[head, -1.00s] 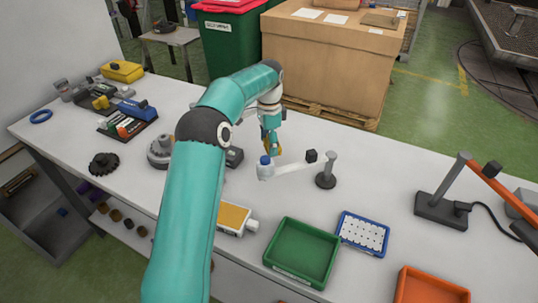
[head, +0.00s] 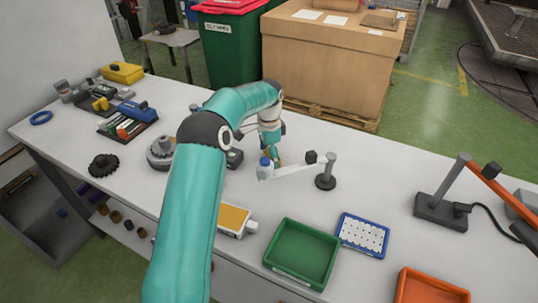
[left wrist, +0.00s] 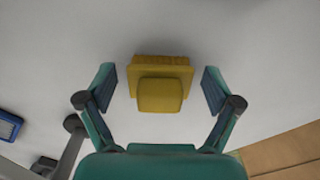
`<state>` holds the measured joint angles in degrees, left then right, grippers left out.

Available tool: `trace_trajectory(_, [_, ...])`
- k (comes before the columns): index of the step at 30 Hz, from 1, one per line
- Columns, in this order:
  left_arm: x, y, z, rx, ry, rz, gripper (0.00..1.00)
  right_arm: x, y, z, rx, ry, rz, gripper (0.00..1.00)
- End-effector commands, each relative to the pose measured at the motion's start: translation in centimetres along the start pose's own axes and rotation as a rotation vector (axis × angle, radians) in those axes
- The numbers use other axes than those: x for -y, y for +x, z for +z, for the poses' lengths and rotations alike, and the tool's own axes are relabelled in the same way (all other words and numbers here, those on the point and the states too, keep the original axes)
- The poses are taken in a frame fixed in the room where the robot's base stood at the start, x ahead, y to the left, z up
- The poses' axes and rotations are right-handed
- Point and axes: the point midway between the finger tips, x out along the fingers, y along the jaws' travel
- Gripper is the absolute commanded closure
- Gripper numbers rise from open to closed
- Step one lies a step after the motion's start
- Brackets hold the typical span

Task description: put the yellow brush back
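The yellow brush (left wrist: 160,90) lies on the white table between the two fingers of my left gripper (left wrist: 160,92) in the left wrist view. The fingers stand apart, with a gap on each side of the brush. In the head view my left gripper (head: 272,152) is low over the table, behind the white jointed arm with the blue knob. Only a small yellow patch of the brush (head: 281,156) shows there, and the gripper hides most of it. My right gripper is not in view.
A white arm on a dark stand (head: 325,180) is close in front of the gripper. A green tray (head: 302,278), a blue-rimmed tray (head: 343,238) and an orange tray (head: 432,284) are at the front. A black tool tray (head: 108,133) is at the left. The table's back right is clear.

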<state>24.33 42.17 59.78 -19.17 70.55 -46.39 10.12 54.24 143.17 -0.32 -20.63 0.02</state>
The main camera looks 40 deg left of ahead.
Motion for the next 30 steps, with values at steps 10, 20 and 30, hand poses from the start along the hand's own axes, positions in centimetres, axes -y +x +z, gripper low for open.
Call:
trace_trajectory(10, [0.0, -0.3, 0.0, 0.0, 0.001, 0.0, 0.07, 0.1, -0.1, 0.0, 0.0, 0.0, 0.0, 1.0])
trace_trajectory(20, [0.1, -5.0, -0.2, -0.004, 0.002, -0.005, 0.07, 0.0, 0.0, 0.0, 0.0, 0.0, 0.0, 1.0])
trace_trajectory(30, [0.0, -11.2, -0.2, -0.002, 0.002, -0.002, 0.07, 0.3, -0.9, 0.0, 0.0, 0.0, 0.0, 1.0])
